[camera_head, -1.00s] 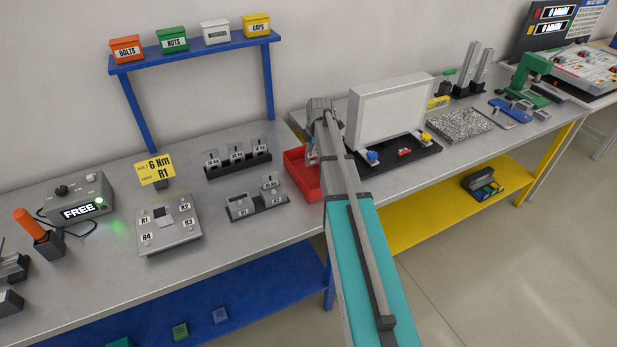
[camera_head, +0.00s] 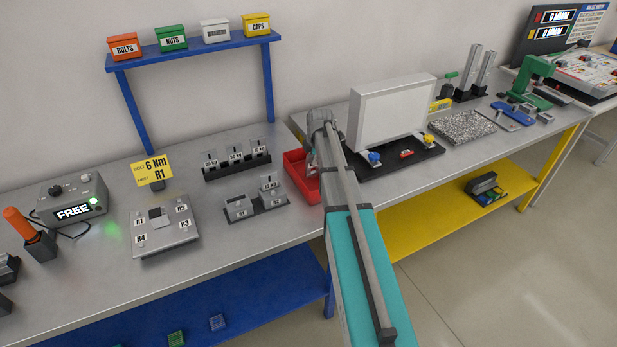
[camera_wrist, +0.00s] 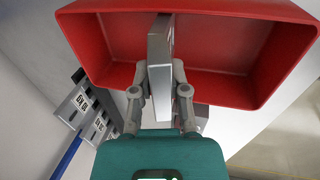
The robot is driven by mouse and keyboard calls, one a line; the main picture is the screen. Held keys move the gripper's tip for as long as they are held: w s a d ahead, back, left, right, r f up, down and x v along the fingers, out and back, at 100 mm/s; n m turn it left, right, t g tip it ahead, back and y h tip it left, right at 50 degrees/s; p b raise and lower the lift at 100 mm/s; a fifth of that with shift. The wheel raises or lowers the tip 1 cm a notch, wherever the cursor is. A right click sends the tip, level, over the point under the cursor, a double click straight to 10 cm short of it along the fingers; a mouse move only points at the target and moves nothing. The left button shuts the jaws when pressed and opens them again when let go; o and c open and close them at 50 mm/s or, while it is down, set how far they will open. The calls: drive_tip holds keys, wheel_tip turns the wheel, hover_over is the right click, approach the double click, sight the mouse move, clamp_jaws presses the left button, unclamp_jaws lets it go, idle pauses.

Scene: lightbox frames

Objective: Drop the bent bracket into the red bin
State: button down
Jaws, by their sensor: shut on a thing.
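The red bin (camera_head: 294,169) stands on the grey bench, partly hidden by my arm in the head view. In the wrist view the bin (camera_wrist: 285,62) fills the top of the picture. My gripper (camera_wrist: 160,78) is shut on a grey flat-sided piece, the bent bracket (camera_wrist: 158,50), which reaches across the bin's near wall in the picture. Its bend cannot be made out. In the head view my gripper (camera_head: 311,160) is at the bin, mostly hidden by the arm. I cannot tell whether the bracket touches the bin.
A black rack of weights (camera_head: 236,166) and a smaller weight holder (camera_head: 256,205) stand left of the bin. A white upright panel (camera_head: 392,110) on a black base stands close on the right. A plate marked R1 to R4 (camera_head: 165,226) lies farther left.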

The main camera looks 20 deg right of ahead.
drive_tip(key=c, duration=0.5)
unclamp_jaws()
drive_tip(key=shift+c, duration=0.2)
drive_tip(key=s+d+r+m+p, duration=0.2)
drive_tip(key=d+m, duration=0.2)
drive_tip(key=s+a+f+m+g+b, duration=0.2)
drive_tip(key=s+a+m, duration=1.2)
drive_tip(key=s+a, duration=0.9)
drive_tip(key=a, duration=0.4)
drive_tip(key=shift+s+f+g, duration=0.3)
drive_tip(key=shift+g, duration=0.1)
